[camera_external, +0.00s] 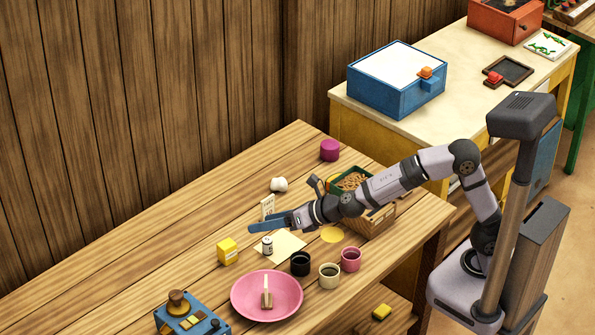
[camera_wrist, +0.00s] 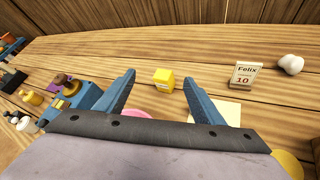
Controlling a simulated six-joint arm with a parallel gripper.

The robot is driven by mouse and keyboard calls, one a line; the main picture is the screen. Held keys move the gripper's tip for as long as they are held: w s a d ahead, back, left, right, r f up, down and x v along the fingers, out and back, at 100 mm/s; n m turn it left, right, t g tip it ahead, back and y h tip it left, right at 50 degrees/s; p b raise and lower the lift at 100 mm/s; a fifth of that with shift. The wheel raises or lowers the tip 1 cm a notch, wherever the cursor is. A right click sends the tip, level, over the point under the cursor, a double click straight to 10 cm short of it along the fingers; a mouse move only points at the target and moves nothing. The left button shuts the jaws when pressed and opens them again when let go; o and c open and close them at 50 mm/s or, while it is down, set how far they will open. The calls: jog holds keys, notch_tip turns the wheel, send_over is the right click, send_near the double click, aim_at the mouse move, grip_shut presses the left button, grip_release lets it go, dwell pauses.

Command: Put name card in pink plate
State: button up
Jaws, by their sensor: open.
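The name card (camera_external: 267,207) is a small white card standing upright on the table, just behind my gripper in the external view. In the wrist view the name card (camera_wrist: 244,76) reads "Felix 10" and is right of my fingers. The pink plate (camera_external: 240,301) is near the table's front edge, with a brush-like item (camera_external: 266,299) in it. Only a sliver of the plate (camera_wrist: 137,113) shows between my fingers in the wrist view. My gripper (camera_external: 255,226) is open and empty above the table; its two blue fingers are spread apart in the wrist view (camera_wrist: 159,82).
A yellow box (camera_external: 227,252), a small shaker (camera_external: 267,246) and a paper sheet (camera_external: 288,243) lie between card and plate. Black (camera_external: 300,264), cream (camera_external: 329,276) and pink (camera_external: 351,260) cups stand right of the plate. A blue device (camera_external: 190,318) is at front left. The table's left side is clear.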

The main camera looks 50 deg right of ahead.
jog(key=s+d+r+m+g+h+p, duration=0.1)
jog(key=d+r+m+h+p, duration=0.15)
jog(key=d+m+p, duration=0.55)
jog(key=s+d+r+m+g+h+p, duration=0.1)
jog(key=d+r+m+h+p, duration=0.3)
jog(key=d, duration=0.8)
jog(key=s+d+r+m+g+h+p, duration=0.1)
jog(key=d+m+g+p, duration=0.15)
jog(key=d+m, duration=0.65)
jog(key=s+d+r+m+g+p, duration=0.2)
jog(key=s+d+m+p, duration=0.1)
jog(key=s, duration=0.4)
jog(key=s+d+r+m+g+y+p, duration=0.1)
jog(key=s+d+m+g+p, duration=0.1)
jog(key=s+m+p, duration=0.4)
jog(key=s+d+r+m+g+p, duration=0.2)
jog(key=s+d+m+p, duration=0.2)
jog(key=s, duration=0.4)
jog(key=m+p, duration=0.1)
jog(key=m, duration=0.1)
jog(key=shift+s+d+r+m+y, duration=0.2)
jog(key=shift+d+r+m+y, duration=0.1)
jog(key=shift+d+y, duration=0.1)
jog(key=shift+f+g, duration=0.1)
jog(key=shift+g, duration=0.15)
